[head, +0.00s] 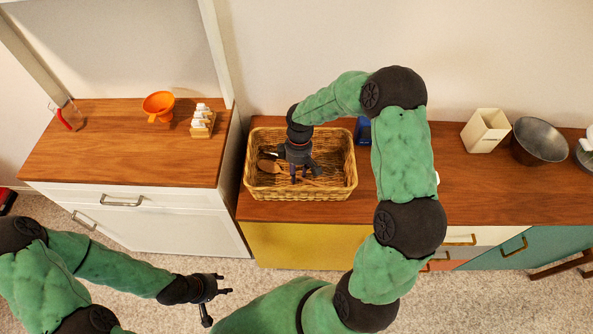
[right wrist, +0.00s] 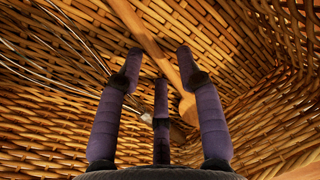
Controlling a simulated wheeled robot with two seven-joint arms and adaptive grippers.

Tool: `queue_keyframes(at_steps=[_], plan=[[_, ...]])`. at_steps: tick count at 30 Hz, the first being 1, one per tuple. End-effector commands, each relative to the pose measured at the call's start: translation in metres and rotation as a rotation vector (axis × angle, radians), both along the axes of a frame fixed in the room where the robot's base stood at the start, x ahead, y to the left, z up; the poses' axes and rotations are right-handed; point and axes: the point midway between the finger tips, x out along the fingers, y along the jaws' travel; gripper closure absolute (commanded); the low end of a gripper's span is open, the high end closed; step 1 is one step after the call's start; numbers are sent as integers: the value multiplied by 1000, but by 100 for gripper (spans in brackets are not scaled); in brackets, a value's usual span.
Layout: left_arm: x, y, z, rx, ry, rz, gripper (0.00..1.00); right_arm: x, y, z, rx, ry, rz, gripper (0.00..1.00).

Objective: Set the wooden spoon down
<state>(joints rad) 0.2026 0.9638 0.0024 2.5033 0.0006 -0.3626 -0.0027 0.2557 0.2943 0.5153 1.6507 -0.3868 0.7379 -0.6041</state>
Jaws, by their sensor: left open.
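The wooden spoon (head: 268,166) lies in the wicker basket (head: 345,191) on the counter in the head view. It also shows in the right wrist view (right wrist: 151,40), running slantwise behind my fingers against the woven wicker. My right gripper (head: 300,178) points down inside the basket, over the spoon. In the right wrist view its fingers (right wrist: 159,55) stand apart with a gap on each side of the spoon, so it is open; whether a finger touches the spoon I cannot tell. My left gripper (head: 226,284) is open and empty, low in front of the cabinets.
Thin metal wires (right wrist: 62,55), perhaps a whisk, lie in the basket beside the spoon. A cream container (head: 485,130) and a metal bowl (head: 540,142) stand further right. An orange funnel (head: 158,105) and a jar rack (head: 203,122) stand left.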

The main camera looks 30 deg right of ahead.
Motion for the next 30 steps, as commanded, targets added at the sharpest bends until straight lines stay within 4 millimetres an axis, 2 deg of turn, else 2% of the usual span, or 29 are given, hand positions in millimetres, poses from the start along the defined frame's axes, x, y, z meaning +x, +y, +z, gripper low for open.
queue_keyframes(at_steps=[8,13,24,30], plan=[[0,0,0,0,0,0,55,0,0,1,0,0,0,59],[0,0,5,0,0,0,55,1,-1,12,0,-3,0,59],[0,0,25,0,0,0,55,7,-8,82,-1,-3,0,59],[0,0,31,0,0,0,55,9,-11,111,0,-3,0,59]])
